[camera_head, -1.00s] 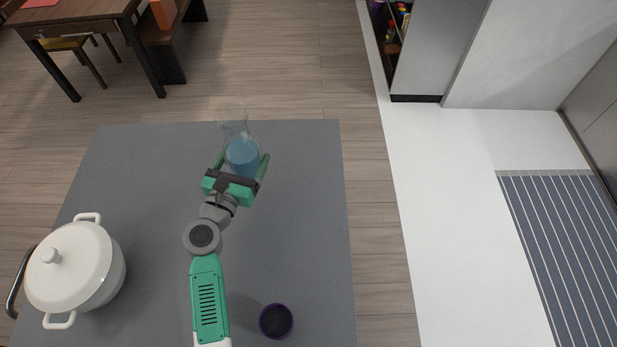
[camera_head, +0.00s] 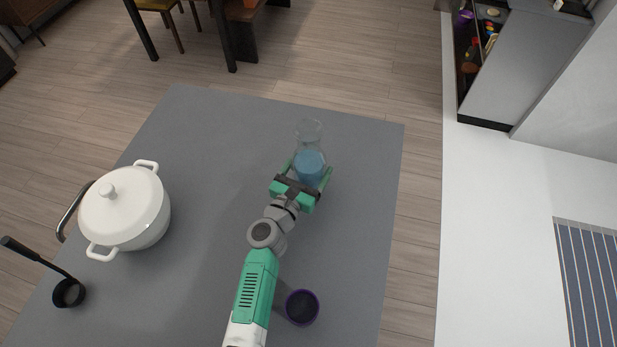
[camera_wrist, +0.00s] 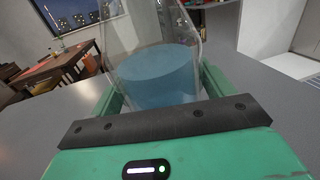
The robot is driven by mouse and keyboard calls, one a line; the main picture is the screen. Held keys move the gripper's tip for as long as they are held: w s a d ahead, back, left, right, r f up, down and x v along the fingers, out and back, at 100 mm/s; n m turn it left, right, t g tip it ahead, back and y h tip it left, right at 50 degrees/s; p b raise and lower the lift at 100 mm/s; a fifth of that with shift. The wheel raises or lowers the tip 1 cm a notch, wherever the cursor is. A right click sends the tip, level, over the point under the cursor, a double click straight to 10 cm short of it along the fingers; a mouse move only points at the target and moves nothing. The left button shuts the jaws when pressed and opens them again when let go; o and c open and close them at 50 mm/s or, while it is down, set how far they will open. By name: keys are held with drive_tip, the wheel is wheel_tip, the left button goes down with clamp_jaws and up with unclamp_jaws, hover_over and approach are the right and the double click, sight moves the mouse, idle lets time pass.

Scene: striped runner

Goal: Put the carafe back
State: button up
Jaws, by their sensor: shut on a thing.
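The carafe (camera_head: 309,163) is clear glass with blue liquid in its lower part. It is upright, over the far right part of the grey table (camera_head: 215,130) in the head view. My gripper (camera_head: 308,174) is shut on the carafe, with its green fingers on both sides of the body. In the wrist view the carafe (camera_wrist: 158,75) fills the space between the fingers, and its top is cut off by the picture edge. I cannot tell whether its base touches the table.
A white lidded pot (camera_head: 125,210) stands at the table's left, with a black ladle (camera_head: 68,291) in front of it. A dark purple-rimmed cup (camera_head: 301,307) stands near my arm. An open cabinet (camera_head: 480,45) with items is at the back right. The table's middle is clear.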

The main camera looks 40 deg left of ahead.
drive_tip(key=shift+f+b, duration=0.4)
drive_tip(key=shift+f, duration=0.95)
drive_tip(key=shift+f+b, duration=0.25)
drive_tip(key=shift+b, duration=0.05)
drive_tip(key=o, duration=1.6)
drive_tip(key=shift+r, duration=0.1)
drive_tip(key=shift+s+d+r+p, duration=0.15)
drive_tip(key=shift+s+p, duration=0.15)
drive_tip(key=shift+p, duration=0.2)
drive_tip(key=p+v, duration=0.2)
drive_tip(key=v, duration=0.9)
drive_tip(key=shift+s, duration=0.2)
